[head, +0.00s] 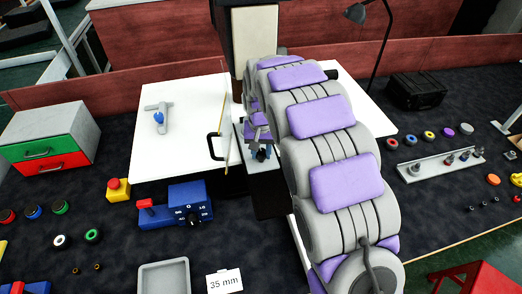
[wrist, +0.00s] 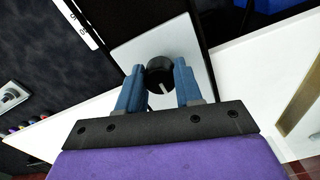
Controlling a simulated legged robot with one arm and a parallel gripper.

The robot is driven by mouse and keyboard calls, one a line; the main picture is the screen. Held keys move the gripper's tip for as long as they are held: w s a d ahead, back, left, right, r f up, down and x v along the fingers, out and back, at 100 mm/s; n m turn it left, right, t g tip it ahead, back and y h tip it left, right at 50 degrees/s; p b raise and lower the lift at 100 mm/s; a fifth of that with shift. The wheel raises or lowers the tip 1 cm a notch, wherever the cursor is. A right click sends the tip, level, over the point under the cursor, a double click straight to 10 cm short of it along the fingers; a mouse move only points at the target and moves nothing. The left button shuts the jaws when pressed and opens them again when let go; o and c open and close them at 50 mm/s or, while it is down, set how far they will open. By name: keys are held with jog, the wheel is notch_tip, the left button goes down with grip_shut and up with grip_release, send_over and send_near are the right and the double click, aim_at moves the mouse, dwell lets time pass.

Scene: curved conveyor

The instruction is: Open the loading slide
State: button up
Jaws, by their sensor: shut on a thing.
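My gripper (wrist: 156,70) has its two blue fingers on either side of a round black knob (wrist: 161,77) and is shut on it. The knob has a white pointer mark and sits on a light grey plate (wrist: 135,52). In the head view my gripper (head: 259,148) is at the plate, right of the white table's middle, and my arm covers much of that area. A black bow handle (head: 212,146) stands on the white table beside a thin yellowish strip (head: 227,125), left of my gripper. Which part is the loading slide I cannot tell.
A grey lever piece with a blue knob (head: 160,117) lies on the white table (head: 180,170). A blue dial box (head: 190,204), a yellow box with a red button (head: 118,190) and a grey tray (head: 163,278) are in front. A drawer unit (head: 48,140) stands left.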

grip_shut()
